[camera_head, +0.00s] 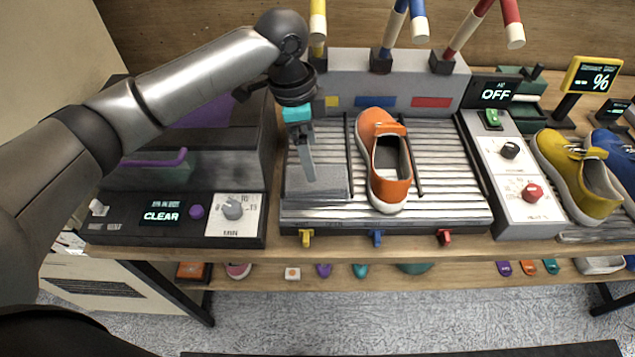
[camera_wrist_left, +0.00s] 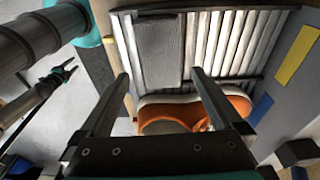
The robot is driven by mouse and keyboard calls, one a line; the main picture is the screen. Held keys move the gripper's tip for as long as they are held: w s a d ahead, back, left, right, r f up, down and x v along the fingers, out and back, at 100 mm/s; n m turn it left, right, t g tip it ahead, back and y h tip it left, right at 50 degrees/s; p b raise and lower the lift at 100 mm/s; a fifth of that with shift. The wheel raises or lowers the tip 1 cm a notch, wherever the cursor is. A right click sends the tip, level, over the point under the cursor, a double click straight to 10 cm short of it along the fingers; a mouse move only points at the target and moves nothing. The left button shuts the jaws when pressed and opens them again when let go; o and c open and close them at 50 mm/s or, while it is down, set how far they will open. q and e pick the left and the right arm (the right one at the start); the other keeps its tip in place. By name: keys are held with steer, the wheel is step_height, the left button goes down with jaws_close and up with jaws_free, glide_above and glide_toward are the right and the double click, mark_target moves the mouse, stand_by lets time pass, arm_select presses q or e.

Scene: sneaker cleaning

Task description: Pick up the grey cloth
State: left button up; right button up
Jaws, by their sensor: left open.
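The grey cloth (camera_head: 318,181) lies flat as a rectangle on the left part of the ribbed rack, left of the orange sneaker (camera_head: 398,187). In the left wrist view the cloth (camera_wrist_left: 159,50) lies beyond the fingertips, with the orange sneaker (camera_wrist_left: 160,108) nearer and partly hidden behind the fingers. My left gripper (camera_head: 309,176) points down over the cloth. Its two fingers (camera_wrist_left: 161,73) are apart with nothing between them. The gap to the cloth is hard to judge. A dark forked tip at the left of the wrist view may be my right gripper (camera_wrist_left: 62,74); its state is unclear.
The ribbed rack (camera_head: 450,215) has dark dividers and a grey back panel (camera_head: 345,88). A dark purple-handled machine (camera_head: 110,215) stands close on the left. A control box (camera_head: 512,165) and a yellow sneaker (camera_head: 580,180) stand right.

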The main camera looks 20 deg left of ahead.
mark_target(320, 177)
arm_select(q)
steer(key=f, duration=0.2)
steer(key=f+b, duration=0.1)
steer(key=f, duration=0.2)
steer(key=d+f, duration=0.1)
steer(key=f, duration=0.1)
steer(key=shift+w+f, duration=0.15)
steer(key=shift+f, duration=0.25)
steer(key=c, duration=1.2)
steer(key=shift+r, duration=0.1)
steer(key=shift+c, duration=0.3)
step_height(320, 177, up, 4)
steer(key=shift+d+p, duration=0.1)
steer(key=shift+p, duration=0.25)
steer(key=s+d+p, duration=0.1)
steer(key=s+d, duration=0.1)
steer(key=s, duration=0.6)
steer(key=s+d, duration=0.3)
steer(key=s, duration=0.6)
steer(key=shift+s+f+p, duration=0.15)
steer(key=shift+f+p, duration=0.15)
steer(key=shift+p, duration=0.1)
